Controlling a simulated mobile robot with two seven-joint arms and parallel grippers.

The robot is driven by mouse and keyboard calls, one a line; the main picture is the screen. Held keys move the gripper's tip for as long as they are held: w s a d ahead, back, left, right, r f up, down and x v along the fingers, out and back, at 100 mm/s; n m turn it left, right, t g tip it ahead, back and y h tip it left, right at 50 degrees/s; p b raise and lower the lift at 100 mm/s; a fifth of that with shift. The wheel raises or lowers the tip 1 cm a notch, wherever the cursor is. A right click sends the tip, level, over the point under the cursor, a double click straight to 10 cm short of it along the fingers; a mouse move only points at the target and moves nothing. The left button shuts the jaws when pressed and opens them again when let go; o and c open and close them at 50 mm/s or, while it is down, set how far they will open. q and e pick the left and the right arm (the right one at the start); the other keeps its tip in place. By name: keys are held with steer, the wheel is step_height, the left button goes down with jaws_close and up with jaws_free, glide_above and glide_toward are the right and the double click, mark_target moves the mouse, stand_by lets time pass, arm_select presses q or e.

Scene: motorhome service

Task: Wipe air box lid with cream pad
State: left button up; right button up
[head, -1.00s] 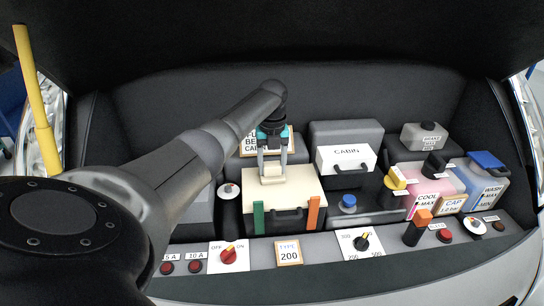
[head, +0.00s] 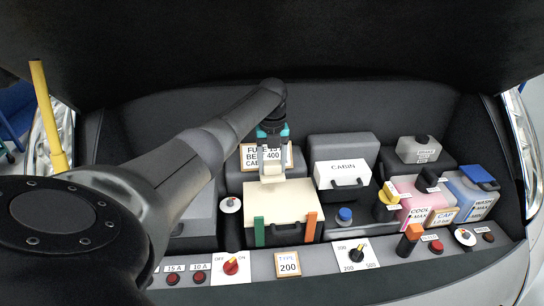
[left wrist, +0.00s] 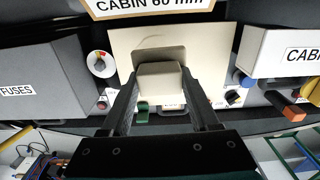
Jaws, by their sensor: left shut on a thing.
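The air box lid (head: 300,203) is a cream, flat-topped cover in the middle of the bay, with a green and an orange clip at its front. My left gripper (head: 271,170) is shut on the cream pad (head: 271,179), over the back left part of the lid. In the left wrist view the pad (left wrist: 160,82) sits between the two fingers, with a dark shadow on the lid (left wrist: 210,65) beside it. I cannot tell whether the pad touches the lid. My right gripper is not in view.
A white CABIN box (head: 343,174) stands right of the lid, with coolant (head: 412,200) and wash (head: 470,200) bottles farther right. A label sign (head: 250,157) stands behind the lid. Knobs and a TYPE 200 plate (head: 288,263) line the front panel. The dark hood overhangs above.

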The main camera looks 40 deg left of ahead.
mark_target(272, 163)
arm_select(q)
step_height(272, 163, up, 3)
steer(key=p, duration=0.3)
stand_by(0.6)
